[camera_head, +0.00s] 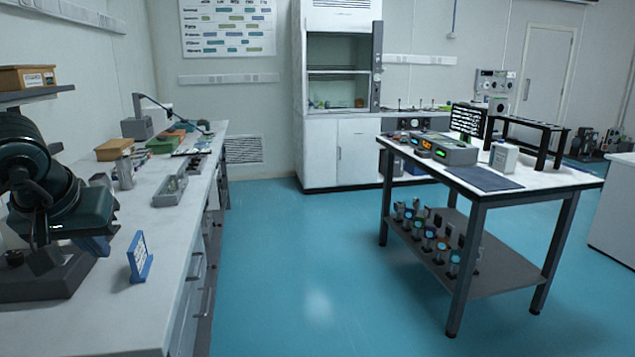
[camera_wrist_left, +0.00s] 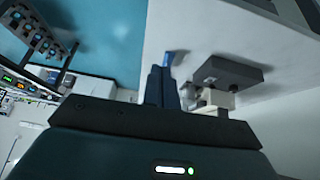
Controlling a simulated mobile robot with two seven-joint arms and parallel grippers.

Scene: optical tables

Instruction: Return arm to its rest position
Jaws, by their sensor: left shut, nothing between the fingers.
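My left arm, dark teal and black, comes in at the left edge of the head view, above the white bench (camera_head: 95,318). Its left gripper (camera_head: 97,246) hangs over the near part of the bench, partly hidden by its own wrist. In the left wrist view the gripper's two dark blue fingers (camera_wrist_left: 161,86) are together with nothing between them. My right arm and right gripper are in neither view.
A small blue-framed sign (camera_head: 140,257) stands on the bench just right of the gripper. A dark block-like device (camera_head: 40,280) sits below the arm. Grey trays (camera_head: 170,190) lie farther back.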

